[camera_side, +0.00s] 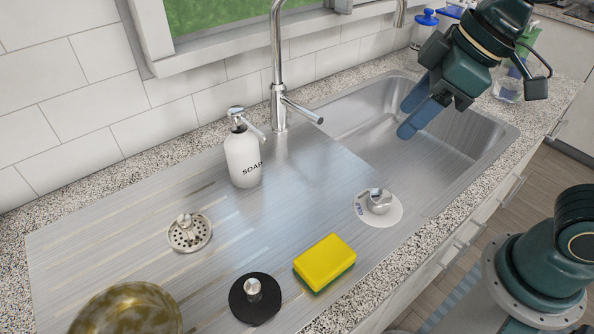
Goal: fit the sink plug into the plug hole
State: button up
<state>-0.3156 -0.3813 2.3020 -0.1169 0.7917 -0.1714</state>
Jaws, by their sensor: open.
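My gripper (406,118) is open and empty, with its blue fingers over the sink basin (480,150) at the right. A black disc with a metal knob (254,297), which looks like a sink plug, lies on the drainboard at the front. A metal strainer-like piece with holes and a knob (189,232) lies on the drainboard at the left. A white disc with lettering and a metal knob (379,206) lies near the basin. I cannot tell for sure which is the task's plug. No plug hole is clearly visible in the basin.
A yellow and green sponge (325,262) lies beside the black disc. A white soap bottle (242,155) and a faucet (278,70) stand at the back. A mottled bowl (128,308) is at the front left. Bottles (424,28) stand behind my gripper.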

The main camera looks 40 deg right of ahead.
jog(key=a+f+n+g+y, duration=0.1)
jog(key=a+f+n, duration=0.2)
jog(key=a, duration=0.7)
jog(key=a+f+n+g+y, duration=0.1)
jog(key=a+n, duration=0.4)
jog(key=a, duration=0.6)
notch_tip(320, 180, down, 2)
jog(key=shift+w+a+f+n+g, duration=0.1)
jog(key=shift+w+a+n+g, duration=0.25)
jog(key=shift+g, duration=0.35)
jog(key=shift+s, duration=0.1)
send_over(253, 285)
jog(key=d, duration=0.2)
jog(key=shift+s+d+f, duration=0.1)
jog(key=shift+s+f, duration=0.05)
jog(key=shift+f, duration=1.8)
jog(key=shift+s+d+f, duration=0.1)
jog(key=shift+s+f, duration=0.05)
jog(key=shift+f, duration=1.8)
jog(key=shift+x, duration=2.55)
jog(key=shift+w, duration=0.1)
grip_shut()
